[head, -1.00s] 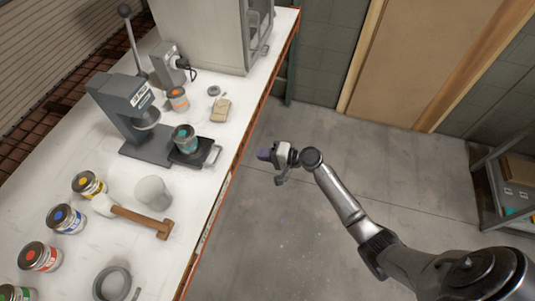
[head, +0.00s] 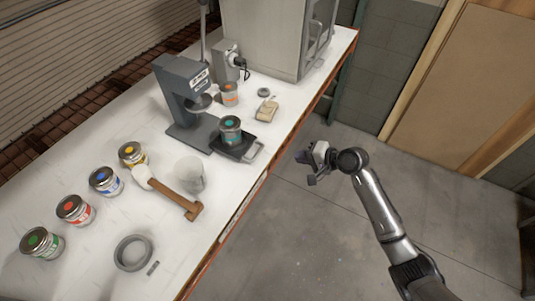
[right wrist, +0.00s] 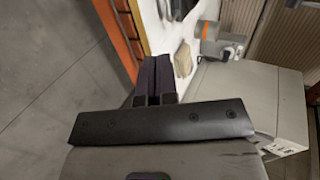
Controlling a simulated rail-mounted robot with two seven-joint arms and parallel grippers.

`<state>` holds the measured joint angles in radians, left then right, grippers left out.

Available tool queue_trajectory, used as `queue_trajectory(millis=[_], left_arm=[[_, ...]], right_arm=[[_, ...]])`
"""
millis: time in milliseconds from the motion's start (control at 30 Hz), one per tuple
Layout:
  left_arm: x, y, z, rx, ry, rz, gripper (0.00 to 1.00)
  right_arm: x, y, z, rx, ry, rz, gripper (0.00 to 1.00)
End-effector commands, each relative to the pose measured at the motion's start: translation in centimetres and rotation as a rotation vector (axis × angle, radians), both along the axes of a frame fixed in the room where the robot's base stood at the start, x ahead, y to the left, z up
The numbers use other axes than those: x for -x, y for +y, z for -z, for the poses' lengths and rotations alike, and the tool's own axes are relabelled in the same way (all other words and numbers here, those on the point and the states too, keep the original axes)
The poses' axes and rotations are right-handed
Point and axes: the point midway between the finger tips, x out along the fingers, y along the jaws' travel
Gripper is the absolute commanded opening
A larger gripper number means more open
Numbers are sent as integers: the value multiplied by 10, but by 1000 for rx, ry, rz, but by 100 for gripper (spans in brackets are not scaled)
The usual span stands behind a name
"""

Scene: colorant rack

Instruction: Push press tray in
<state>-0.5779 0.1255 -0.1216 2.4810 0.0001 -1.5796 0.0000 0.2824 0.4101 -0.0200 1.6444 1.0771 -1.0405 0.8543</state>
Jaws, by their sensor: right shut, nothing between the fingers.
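The grey press (head: 183,98) stands on the white workbench. Its dark press tray (head: 232,149) sticks out at the right of the press base, with a handle (head: 255,150) facing the bench's front edge. A can with a teal-marked lid (head: 230,130) stands on the tray. My right gripper (head: 303,157) is past the bench's front edge, over the floor, to the right of the tray handle and apart from it. In the right wrist view its fingers (right wrist: 155,75) are shut together and empty. My left gripper is not in view.
A grey cabinet (head: 275,35) stands at the back. Floor beside the bench is clear.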

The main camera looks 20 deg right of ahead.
Motion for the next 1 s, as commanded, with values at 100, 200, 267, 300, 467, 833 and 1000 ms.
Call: queue_trajectory(millis=[100,200,267,300,467,833,1000], left_arm=[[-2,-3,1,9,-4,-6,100],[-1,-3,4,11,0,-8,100],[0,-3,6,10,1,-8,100],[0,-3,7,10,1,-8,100],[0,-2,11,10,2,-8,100],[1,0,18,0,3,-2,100],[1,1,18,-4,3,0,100]], right_arm=[[-9,9,7,-11,6,3,0],[-20,18,15,-11,5,2,0],[-28,25,21,-11,6,2,0],[-33,29,24,-10,4,2,0],[-54,46,39,-10,5,1,0],[-88,74,53,-8,3,1,0],[-94,79,55,-7,4,2,0]])
